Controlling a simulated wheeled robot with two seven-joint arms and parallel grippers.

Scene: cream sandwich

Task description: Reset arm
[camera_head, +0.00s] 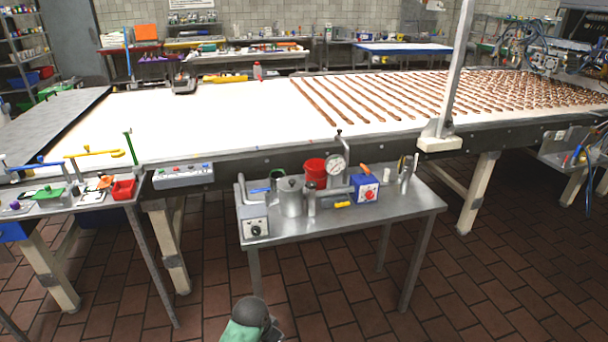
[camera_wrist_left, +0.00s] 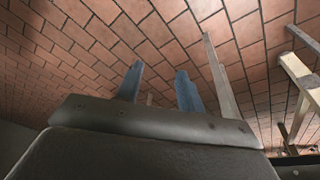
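My left gripper (camera_wrist_left: 158,90) shows in the left wrist view as two blue fingers with a clear gap between them. It is open, and no object shows between the fingers. Brown floor tiles lie beyond it, and a pale metal leg (camera_wrist_left: 222,80) stands just right of the fingers. My right gripper is in neither view.
A cluttered side table (camera_head: 75,207) stands left. Open floor (camera_head: 510,280) lies right.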

